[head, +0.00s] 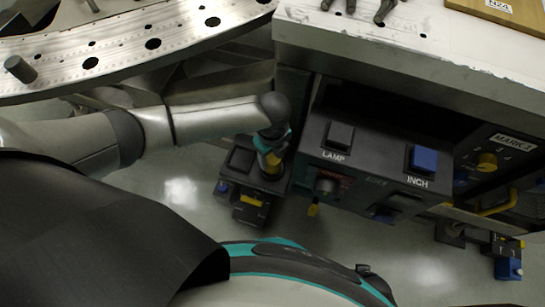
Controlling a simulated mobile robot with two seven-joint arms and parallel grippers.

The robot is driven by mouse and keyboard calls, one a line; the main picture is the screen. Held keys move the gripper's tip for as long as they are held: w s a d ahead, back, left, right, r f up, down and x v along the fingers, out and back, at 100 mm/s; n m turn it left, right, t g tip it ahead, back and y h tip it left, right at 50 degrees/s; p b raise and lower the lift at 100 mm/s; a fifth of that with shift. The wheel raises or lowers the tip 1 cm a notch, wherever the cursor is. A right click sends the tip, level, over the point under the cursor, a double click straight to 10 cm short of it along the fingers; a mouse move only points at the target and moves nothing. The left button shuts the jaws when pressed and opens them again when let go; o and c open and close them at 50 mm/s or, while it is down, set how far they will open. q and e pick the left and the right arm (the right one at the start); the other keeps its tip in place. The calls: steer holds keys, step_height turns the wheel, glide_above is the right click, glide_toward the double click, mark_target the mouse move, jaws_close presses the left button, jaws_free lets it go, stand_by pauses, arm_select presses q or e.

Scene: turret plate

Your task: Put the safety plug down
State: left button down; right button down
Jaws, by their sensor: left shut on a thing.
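My left gripper (270,158) points down in the middle of the head view, left of the control panel. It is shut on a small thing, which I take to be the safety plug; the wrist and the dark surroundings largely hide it. A little yellow shows at the jaws. Below and beside them is a dark box (241,160) with a black square top, a blue button and a yellow patch. I cannot tell whether the held thing touches this box. My right gripper is not in view.
The perforated turret plate (120,48) spans the upper left.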

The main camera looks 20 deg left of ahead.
arm_select(q)
steer(key=shift+f, duration=0.25)
steer(key=shift+f, duration=0.15)
steer(key=shift+c, duration=0.8)
jaws_free()
